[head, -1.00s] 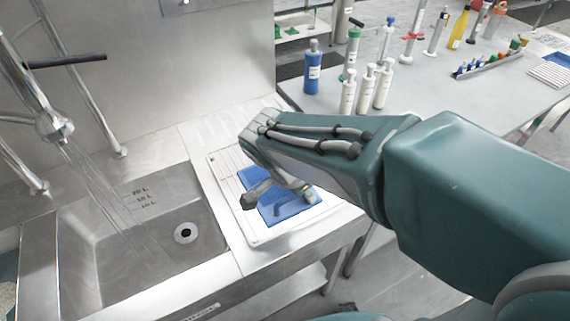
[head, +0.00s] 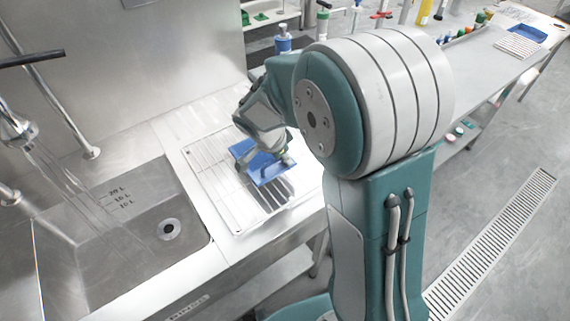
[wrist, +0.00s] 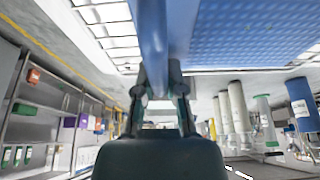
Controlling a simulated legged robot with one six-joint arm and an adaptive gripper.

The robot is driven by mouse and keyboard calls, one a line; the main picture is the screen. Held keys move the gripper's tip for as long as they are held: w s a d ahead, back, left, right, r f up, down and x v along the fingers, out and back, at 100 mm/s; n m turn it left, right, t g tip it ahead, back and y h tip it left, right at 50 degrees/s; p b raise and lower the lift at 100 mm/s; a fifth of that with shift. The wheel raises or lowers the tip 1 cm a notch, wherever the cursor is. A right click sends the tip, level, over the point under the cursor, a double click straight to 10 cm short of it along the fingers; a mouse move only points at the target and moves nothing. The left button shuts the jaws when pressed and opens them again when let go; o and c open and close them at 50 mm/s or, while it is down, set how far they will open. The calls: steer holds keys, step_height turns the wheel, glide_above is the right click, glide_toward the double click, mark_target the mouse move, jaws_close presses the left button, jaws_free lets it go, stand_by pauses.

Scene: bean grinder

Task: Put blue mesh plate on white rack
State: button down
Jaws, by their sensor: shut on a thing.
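The blue mesh plate (head: 268,171) is in my gripper (head: 265,160), over the white rack (head: 219,206) beside the sink. A dark shadow lies on the rack just in front of the plate, and the plate looks raised a little off the wires. In the wrist view, the two fingers of my gripper (wrist: 161,88) close on a blue upright part of the plate, and its mesh face (wrist: 250,35) spreads to the upper right. The white rack (wrist: 103,15) shows beyond it. My wrist hides part of the plate in the head view.
The steel sink (head: 110,235) with running tap water is left of the rack. A blue bottle (head: 283,41) stands behind my arm; white bottles (wrist: 237,108) show in the wrist view. My arm covers the right side. The left part of the rack is bare.

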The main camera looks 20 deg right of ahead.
mark_target(284, 165)
step_height(284, 165, down, 3)
steer(key=shift+r, duration=0.1)
steer(key=c, duration=0.7)
jaws_free()
